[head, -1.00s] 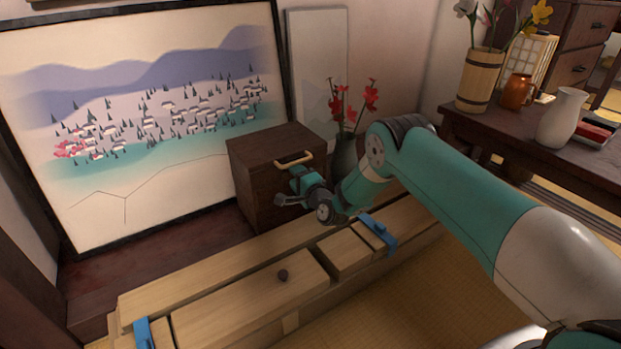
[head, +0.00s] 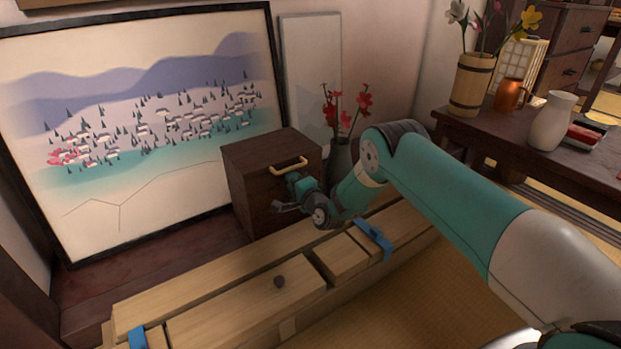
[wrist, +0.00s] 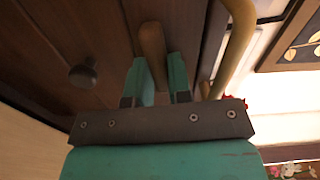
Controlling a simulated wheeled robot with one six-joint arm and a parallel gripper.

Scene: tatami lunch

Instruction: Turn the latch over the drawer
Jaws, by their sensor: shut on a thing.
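A dark wooden cabinet (head: 272,155) stands on the floor by the wall, with a light curved handle (head: 288,166) on its upper front. My gripper (head: 280,208) is at the cabinet's front, below the handle. In the wrist view, my gripper's two teal fingers (wrist: 157,82) are shut on the latch, a brown wooden bar (wrist: 151,45) against the dark front. A dark round knob (wrist: 83,75) sits on the front left of the fingers, apart from them. The handle also shows in the wrist view (wrist: 238,45), to the right. The latch is too small to make out in the head view.
A long wooden chest (head: 215,308) with blue clasps lies before the cabinet, under my gripper. A vase (head: 340,155) with red flowers stands right of the cabinet. A large landscape painting (head: 140,100) leans behind. A dark table (head: 500,140) is at right.

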